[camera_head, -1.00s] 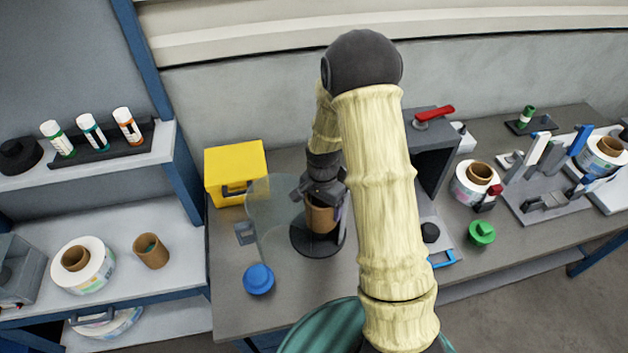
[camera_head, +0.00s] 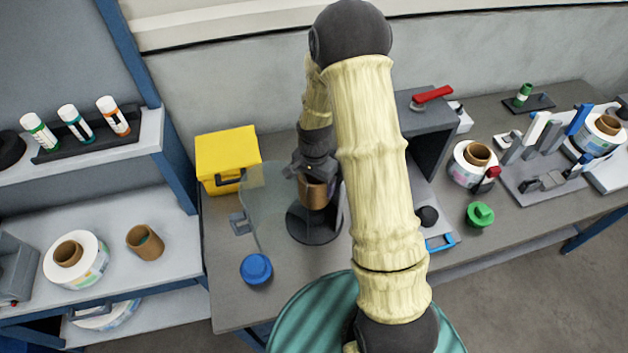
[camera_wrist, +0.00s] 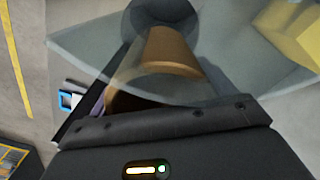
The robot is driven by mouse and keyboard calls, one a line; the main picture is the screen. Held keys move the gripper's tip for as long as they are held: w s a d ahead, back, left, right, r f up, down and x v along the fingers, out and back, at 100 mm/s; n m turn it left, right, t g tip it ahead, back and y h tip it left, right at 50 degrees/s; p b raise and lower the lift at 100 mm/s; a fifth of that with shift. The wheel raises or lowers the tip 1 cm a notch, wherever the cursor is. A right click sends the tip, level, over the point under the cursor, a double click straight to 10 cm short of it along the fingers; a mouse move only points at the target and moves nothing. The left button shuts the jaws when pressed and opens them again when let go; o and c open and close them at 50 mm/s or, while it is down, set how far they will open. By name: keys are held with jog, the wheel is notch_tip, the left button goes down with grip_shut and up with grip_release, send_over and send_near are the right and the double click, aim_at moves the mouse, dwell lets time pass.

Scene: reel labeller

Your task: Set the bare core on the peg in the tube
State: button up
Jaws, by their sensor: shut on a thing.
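My gripper (camera_head: 315,172) is shut on a brown bare core (camera_head: 314,194), holding it above a round dark base (camera_head: 313,229). In the wrist view the core (camera_wrist: 170,52) extends away from the jaws toward the dark base (camera_wrist: 160,14). A clear curved sheet (camera_head: 262,205) stands left of the core in the head view. In the wrist view this clear sheet (camera_wrist: 90,45) crosses in front of part of the core. The peg cannot be made out; the core and gripper cover the middle of the base.
A yellow box (camera_head: 226,155) stands behind left, and a blue knob (camera_head: 256,269) lies in front left. A grey housing with a red lever (camera_head: 432,97) stands right of my arm. Another brown core (camera_head: 145,242) stands on the left shelf beside a label reel (camera_head: 88,262).

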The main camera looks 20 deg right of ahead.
jog(key=shift+f+b, duration=1.2)
jog(key=shift+f, duration=0.7)
jog(key=shift+f+b, duration=2.85)
jog(key=shift+f, duration=1.05)
jog(key=o, duration=0.9)
notch_tip(320, 180, up, 18)
jog(key=shift+f+b, duration=0.25)
jog(key=shift+b, duration=1)
jog(key=shift+r, duration=0.1)
